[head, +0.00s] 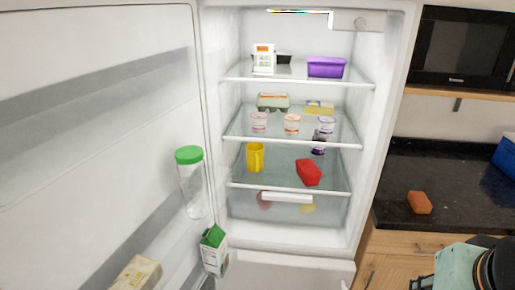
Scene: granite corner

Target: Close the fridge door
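The fridge door (95,130) stands wide open and fills the left of the head view, its inner side towards me. Its door shelves hold a clear bottle with a green lid (192,183), a white and green carton (214,250) and a beige pack (137,273). The lit fridge (378,130) is open in the middle. Part of my arm, teal and black, shows at the bottom right corner, apart from the door. My gripper's fingers are not visible.
Fridge shelves hold a purple tub (326,67), several small pots, a yellow mug (255,156) and a red block (308,172). At right, a dark counter (400,175) bears an orange-brown block (419,203) below a black microwave (462,47).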

